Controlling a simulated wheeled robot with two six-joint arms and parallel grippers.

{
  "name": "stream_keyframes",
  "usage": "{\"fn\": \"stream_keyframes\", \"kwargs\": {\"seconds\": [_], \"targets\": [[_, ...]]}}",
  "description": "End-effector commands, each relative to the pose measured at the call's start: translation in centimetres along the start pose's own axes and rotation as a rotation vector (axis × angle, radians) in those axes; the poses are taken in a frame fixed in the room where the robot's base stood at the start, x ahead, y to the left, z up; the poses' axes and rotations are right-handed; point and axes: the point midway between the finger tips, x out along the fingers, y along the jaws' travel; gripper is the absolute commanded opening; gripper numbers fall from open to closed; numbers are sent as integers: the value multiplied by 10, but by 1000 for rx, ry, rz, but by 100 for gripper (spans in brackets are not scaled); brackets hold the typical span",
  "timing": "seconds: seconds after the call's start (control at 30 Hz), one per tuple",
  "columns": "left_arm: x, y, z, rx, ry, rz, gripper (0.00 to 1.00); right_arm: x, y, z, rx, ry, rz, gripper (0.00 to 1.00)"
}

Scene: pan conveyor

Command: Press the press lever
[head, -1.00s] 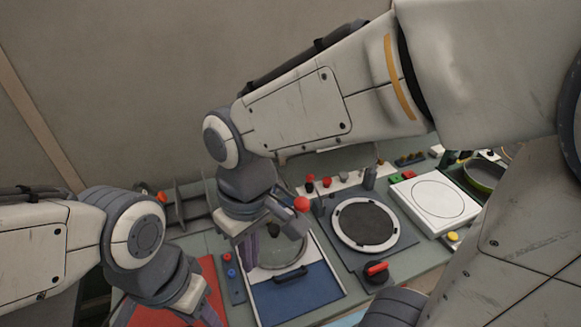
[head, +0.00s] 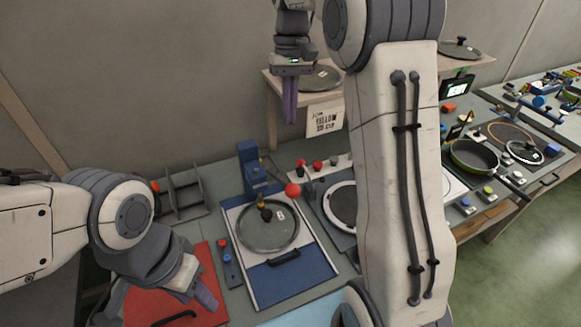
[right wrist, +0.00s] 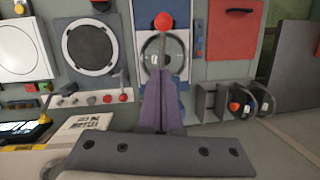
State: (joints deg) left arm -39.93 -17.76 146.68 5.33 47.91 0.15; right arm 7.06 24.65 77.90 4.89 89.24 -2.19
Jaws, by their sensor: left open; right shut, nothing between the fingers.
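The press has a blue post (head: 252,168) with a dark lever that slopes down to a red knob (head: 293,190). The red knob also shows in the right wrist view (right wrist: 164,21). A glass lid with a dark knob (head: 267,236) lies under the press on a white-and-blue tray (head: 290,279). My right gripper (head: 290,115) is shut and empty, raised above and behind the press, apart from the lever. Its purple fingers (right wrist: 161,105) meet in the right wrist view. My left gripper (head: 206,297) is open, low over the red mat, its fingertips partly hidden.
The red mat (head: 205,262) lies left of the tray. A grey rack (head: 183,196) stands behind it. A shelf (head: 272,100) with a lid and a sign is at the back. My right arm hides part of the round plate (head: 341,203). A pan (head: 474,158) sits further right.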

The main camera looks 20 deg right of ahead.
Motion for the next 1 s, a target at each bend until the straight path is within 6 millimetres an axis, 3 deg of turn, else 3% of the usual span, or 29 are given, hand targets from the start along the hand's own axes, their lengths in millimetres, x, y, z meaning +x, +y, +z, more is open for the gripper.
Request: {"fn": "stream_keyframes", "kwargs": {"seconds": [0.33,0.8,1.0], "targets": [[-1,0,0,0,0,0,45,10,-1,0,-2,-2,0,0],[-20,1,-1,1,0,0,45,103,-1,3,-1,-6,1,0],[-28,2,-2,3,0,0,45,119,-1,21,-1,-1,0,0]]}}
